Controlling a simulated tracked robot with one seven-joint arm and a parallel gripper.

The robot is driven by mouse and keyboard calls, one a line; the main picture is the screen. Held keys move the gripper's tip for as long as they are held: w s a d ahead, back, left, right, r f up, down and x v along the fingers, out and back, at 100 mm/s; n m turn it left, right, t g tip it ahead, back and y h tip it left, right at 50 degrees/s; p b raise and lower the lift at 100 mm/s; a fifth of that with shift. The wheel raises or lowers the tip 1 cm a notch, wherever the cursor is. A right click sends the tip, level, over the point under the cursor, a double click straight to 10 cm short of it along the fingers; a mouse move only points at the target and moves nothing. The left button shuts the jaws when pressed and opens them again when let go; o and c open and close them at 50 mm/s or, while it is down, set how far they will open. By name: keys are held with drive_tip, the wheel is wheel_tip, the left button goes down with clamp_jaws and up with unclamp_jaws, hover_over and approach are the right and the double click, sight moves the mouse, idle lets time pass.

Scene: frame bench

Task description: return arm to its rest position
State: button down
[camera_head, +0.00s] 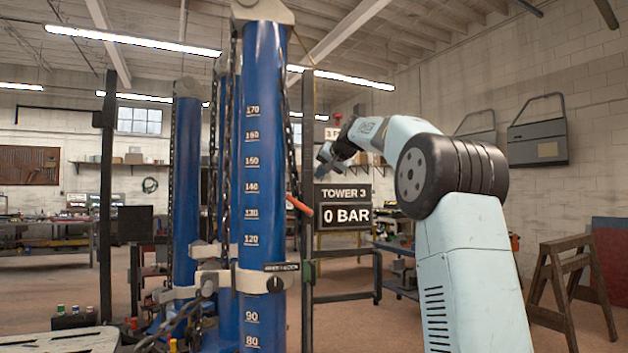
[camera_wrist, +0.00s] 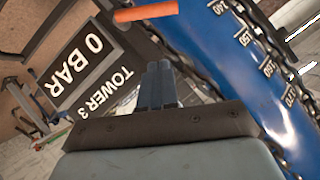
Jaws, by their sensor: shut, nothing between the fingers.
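My arm rises at the right of the head view and bends left at its black joint. My gripper (camera_head: 324,157) is at its end, pointing left and down in front of the Tower 3 sign (camera_head: 344,194). In the wrist view my gripper (camera_wrist: 158,72) shows its two blue-grey fingers pressed together, with nothing between them. The sign (camera_wrist: 88,78) reads "0 BAR" and lies to the left of the fingers there. An orange lever (camera_head: 299,204) sticks out beside the blue tower (camera_head: 262,150). It crosses above the fingertips in the wrist view (camera_wrist: 146,12), and I see no contact.
Chains (camera_head: 289,120) hang along the blue tower, left of my gripper. More blue columns (camera_head: 186,180) stand behind it. A wooden sawhorse (camera_head: 571,285) stands on the floor at the right. Workbenches line the back. Some open floor shows between them.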

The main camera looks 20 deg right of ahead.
drive_tip(key=shift+s+d+r, duration=0.15)
drive_tip(key=shift+s+r, duration=0.1)
drive_tip(key=shift+s, duration=0.2)
drive_tip(key=s+a+f+n+g+h, duration=0.1)
drive_tip(key=s+a+f, duration=0.25)
drive_tip(key=s, duration=0.45)
drive_tip(key=s+a+f+g, duration=0.1)
drive_tip(key=s+a+f, duration=0.25)
drive_tip(key=s, duration=0.35)
drive_tip(key=s+a+f+n+g+h, duration=0.1)
drive_tip(key=s+a+f, duration=0.25)
drive_tip(key=s, duration=0.45)
drive_tip(key=s+d+f+n+g, duration=0.1)
drive_tip(key=s+f, duration=1)
drive_tip(key=s, duration=0.3)
drive_tip(key=s+f+n+g+h, duration=0.1)
drive_tip(key=s+f+g, duration=0.1)
drive_tip(key=s+f, duration=1)
drive_tip(key=s, duration=0.3)
drive_tip(key=shift+d+f+h, duration=0.25)
drive_tip(key=shift+d+h, duration=0.05)
drive_tip(key=shift+d, duration=0.1)
drive_tip(key=c, duration=1.8)
unclamp_jaws()
drive_tip(key=shift+s, duration=0.1)
drive_tip(key=shift+c, duration=0.2)
